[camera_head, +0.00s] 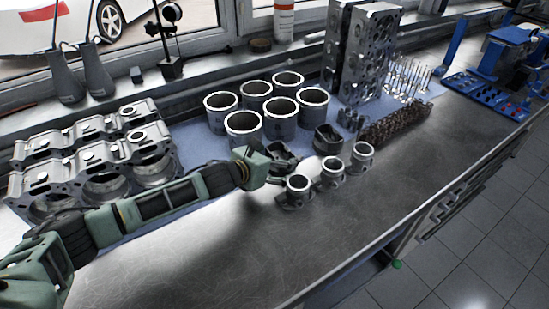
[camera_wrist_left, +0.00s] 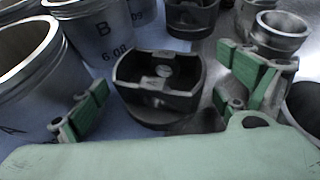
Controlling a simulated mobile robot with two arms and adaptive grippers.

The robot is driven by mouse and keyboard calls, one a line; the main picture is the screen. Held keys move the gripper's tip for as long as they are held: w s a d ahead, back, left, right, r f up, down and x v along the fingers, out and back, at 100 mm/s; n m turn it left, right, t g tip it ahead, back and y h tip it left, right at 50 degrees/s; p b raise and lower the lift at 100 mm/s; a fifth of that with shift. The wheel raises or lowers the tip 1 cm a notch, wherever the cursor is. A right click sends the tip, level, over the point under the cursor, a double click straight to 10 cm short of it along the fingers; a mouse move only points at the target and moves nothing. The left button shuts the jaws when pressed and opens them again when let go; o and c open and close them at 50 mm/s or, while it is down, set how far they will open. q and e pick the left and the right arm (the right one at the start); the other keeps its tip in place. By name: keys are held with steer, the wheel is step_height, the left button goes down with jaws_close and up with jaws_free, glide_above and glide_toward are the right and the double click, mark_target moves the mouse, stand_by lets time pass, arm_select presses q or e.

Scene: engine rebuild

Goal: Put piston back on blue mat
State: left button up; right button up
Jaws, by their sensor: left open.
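A dark piston (camera_wrist_left: 158,88) lies between the spread green fingers of my left gripper (camera_wrist_left: 162,78) in the left wrist view. Its hollow side faces up, and a gap shows between it and the fingers. In the head view this piston (camera_head: 286,156) is partly hidden by my left gripper (camera_head: 268,168), near the right edge of the blue mat (camera_head: 190,147). I cannot tell whether it rests fully on the mat. A second dark piston (camera_head: 327,138) stands beyond it; it also shows in the left wrist view (camera_wrist_left: 192,14). My right gripper is not in view.
Several cylinder liners (camera_head: 243,128) stand on the mat behind the gripper. Three ring-topped metal parts (camera_head: 331,171) stand close to its right. Engine block castings (camera_head: 95,160) lie at left, and tall cylinder heads (camera_head: 368,50) stand at back. The front bench top (camera_head: 260,255) is clear.

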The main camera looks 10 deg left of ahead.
arm_select(q)
steer(key=b+v, duration=0.1)
steer(key=v, duration=1.1)
steer(key=shift+r, duration=0.15)
